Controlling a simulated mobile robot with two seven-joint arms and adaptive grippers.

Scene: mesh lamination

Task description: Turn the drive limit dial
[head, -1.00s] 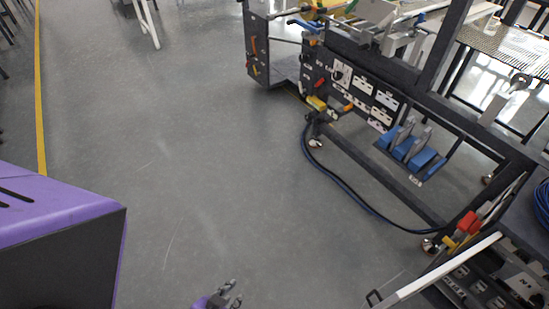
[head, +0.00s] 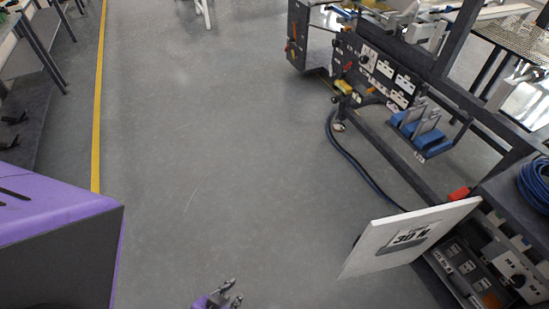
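I cannot make out a labelled drive limit dial. A dark round knob (head: 517,281) shows in the panel with black and white plates (head: 478,268) at the lower right, and I cannot tell whether it is that dial. My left gripper (head: 234,291) is at the bottom edge, well left of the board, over bare floor. Its two fingers appear apart, with nothing between them. My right gripper is out of view.
A dark-framed machine (head: 400,120) with blue pedals (head: 421,133) runs along the right. A black cable (head: 350,160) lies on the floor beside it. A blue coil (head: 535,185) is at the right edge. The grey floor (head: 220,150) is clear in the middle.

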